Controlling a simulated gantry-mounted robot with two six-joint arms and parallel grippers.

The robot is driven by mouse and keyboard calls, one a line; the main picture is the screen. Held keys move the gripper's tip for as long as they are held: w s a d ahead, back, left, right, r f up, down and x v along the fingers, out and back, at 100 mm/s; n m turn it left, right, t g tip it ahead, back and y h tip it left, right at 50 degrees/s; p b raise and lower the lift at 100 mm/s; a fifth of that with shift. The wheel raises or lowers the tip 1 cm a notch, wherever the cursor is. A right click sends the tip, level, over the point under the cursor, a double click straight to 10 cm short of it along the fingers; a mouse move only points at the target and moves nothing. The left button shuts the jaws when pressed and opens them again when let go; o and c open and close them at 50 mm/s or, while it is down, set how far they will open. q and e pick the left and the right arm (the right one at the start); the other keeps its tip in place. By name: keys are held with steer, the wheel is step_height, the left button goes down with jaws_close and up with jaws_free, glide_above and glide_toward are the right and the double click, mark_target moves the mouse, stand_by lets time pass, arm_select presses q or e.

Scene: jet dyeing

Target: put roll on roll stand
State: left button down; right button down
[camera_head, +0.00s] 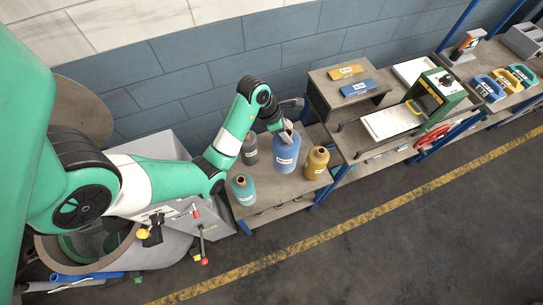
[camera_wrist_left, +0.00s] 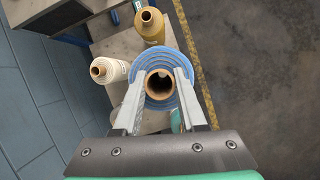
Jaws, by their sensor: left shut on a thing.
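A blue roll (camera_head: 286,157) with a white label stands upright among other rolls on a grey table (camera_head: 268,210). My left gripper (camera_head: 284,132) reaches down from above and is shut on the top of the blue roll. In the left wrist view its two fingers lie on either side of the blue roll's brown core, over the blue rings (camera_wrist_left: 160,105). I cannot tell whether the roll's base touches the table. A gold roll (camera_head: 316,163), a teal roll (camera_head: 243,190) and a grey roll (camera_head: 249,150) stand around it. I cannot pick out a separate roll stand. My right gripper is not in view.
A bench to the right holds a green press-like machine (camera_head: 437,95) and a small shelf with a yellow box (camera_head: 346,72) and a blue box (camera_head: 357,88). A large grey vessel (camera_head: 108,255) is at lower left. The floor in front is clear, with a yellow line.

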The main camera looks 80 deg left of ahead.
arm_select(q)
steer(key=f+b, duration=0.3)
steer(key=f, duration=0.1)
steer(key=f+b, duration=0.3)
steer(key=f, duration=0.1)
steer(key=f+b, duration=0.3)
steer(key=f, duration=0.2)
steer(key=shift+s+d+b, duration=0.35)
steer(key=shift+b, duration=0.05)
step_height(320, 180, down, 10)
steer(key=b, duration=0.2)
steer(key=shift+r+b, duration=0.1)
steer(key=shift+b, duration=0.2)
steer(key=c, duration=0.9)
jaws_free()
steer(key=shift+f, duration=0.2)
steer(key=o, duration=0.4)
steer(key=shift+o, duration=0.2)
